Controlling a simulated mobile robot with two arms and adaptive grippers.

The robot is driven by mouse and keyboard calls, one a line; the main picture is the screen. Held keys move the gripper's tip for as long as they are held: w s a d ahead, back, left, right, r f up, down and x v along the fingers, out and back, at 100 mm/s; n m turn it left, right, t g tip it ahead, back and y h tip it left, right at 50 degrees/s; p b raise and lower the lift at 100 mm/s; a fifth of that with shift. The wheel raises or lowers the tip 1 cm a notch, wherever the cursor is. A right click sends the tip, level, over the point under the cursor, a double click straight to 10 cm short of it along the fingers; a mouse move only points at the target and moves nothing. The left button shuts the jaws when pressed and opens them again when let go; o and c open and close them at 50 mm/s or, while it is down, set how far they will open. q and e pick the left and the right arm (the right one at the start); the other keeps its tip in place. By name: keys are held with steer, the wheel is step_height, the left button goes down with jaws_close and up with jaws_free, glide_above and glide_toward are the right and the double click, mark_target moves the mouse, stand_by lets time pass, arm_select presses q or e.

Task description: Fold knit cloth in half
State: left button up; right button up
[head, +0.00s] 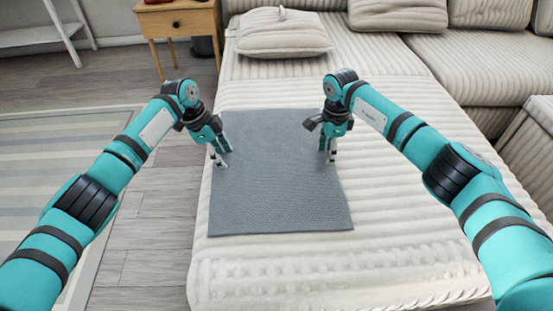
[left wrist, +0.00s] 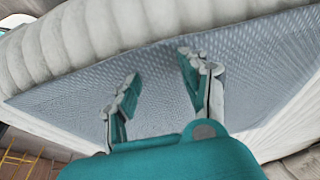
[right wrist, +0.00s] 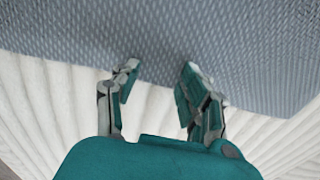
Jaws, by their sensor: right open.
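The grey-blue knit cloth (head: 277,195) lies flat and spread out on the cream ribbed sofa seat. My left gripper (head: 221,161) is at the cloth's left edge, pointing down. In the left wrist view its fingers (left wrist: 160,90) are apart with cloth below and between them. My right gripper (head: 327,160) is at the cloth's right edge. In the right wrist view its fingers (right wrist: 160,80) are apart, with the tips over the cloth (right wrist: 160,30) near its edge. Nothing shows between either pair of fingers but the surface below. I cannot tell whether the fingertips touch the cloth.
The sofa seat (head: 400,255) is clear to the right of the cloth and in front of it. A cushion (head: 283,35) lies behind the cloth. A wooden side table (head: 180,22) stands at the back left, and a striped rug (head: 50,160) lies on the floor.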

arm_select(q)
steer(key=shift+s+f, duration=0.1)
steer(key=shift+f, duration=0.05)
steer(key=shift+c, duration=0.2)
arm_select(e)
steer(key=shift+f, duration=0.15)
steer(key=shift+c, duration=0.3)
arm_select(q)
steer(key=shift+s+f, duration=0.1)
steer(key=shift+f, duration=0.05)
steer(key=c, duration=0.8)
arm_select(e)
steer(key=shift+s+f, duration=0.1)
steer(key=c, duration=0.8)
arm_select(q)
jaws_close()
arm_select(e)
jaws_close()
arm_select(q)
steer(key=shift+f, duration=0.1)
steer(key=shift+r, duration=0.2)
